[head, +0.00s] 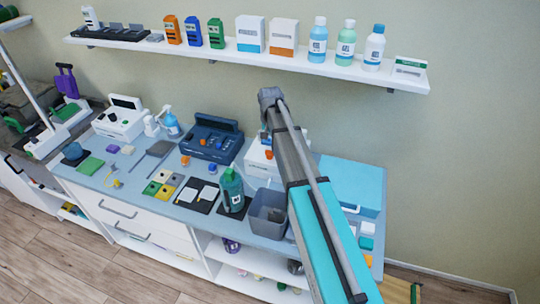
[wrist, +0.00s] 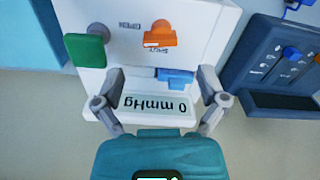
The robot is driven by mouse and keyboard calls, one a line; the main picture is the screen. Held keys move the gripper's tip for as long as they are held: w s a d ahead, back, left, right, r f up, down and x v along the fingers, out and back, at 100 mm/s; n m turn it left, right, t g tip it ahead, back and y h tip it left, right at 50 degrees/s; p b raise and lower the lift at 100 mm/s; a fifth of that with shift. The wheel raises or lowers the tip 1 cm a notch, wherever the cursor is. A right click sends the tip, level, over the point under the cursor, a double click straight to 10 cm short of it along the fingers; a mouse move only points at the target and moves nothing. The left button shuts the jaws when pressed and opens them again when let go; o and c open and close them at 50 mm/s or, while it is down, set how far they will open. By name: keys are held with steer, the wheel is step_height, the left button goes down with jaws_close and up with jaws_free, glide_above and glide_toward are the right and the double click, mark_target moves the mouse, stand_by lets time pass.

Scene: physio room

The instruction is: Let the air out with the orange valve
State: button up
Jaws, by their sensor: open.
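The orange valve (wrist: 160,36) sits on the face of a white device (wrist: 215,25), seen upside down in the wrist view. The word OPEN is printed beside it and a smaller word, likely SHUT, below it. I cannot tell which mark the valve points at. The display (wrist: 152,108) reads 0 mmHg. In the head view the white device (head: 257,163) is partly behind my arm, and my gripper is hidden.
A dark blue console (head: 212,138) stands just left of the device; it also shows in the wrist view (wrist: 270,65). A grey bin (head: 268,212) and a green bottle (head: 232,190) stand in front. A light-blue box (head: 350,182) is right. A loaded shelf (head: 210,48) hangs above.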

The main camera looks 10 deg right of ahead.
mark_target(270, 151)
steer(key=shift+f+b, duration=2.7)
steer(key=shift+f, duration=0.35)
steer(key=c, duration=1.2)
steer(key=shift+o, duration=0.2)
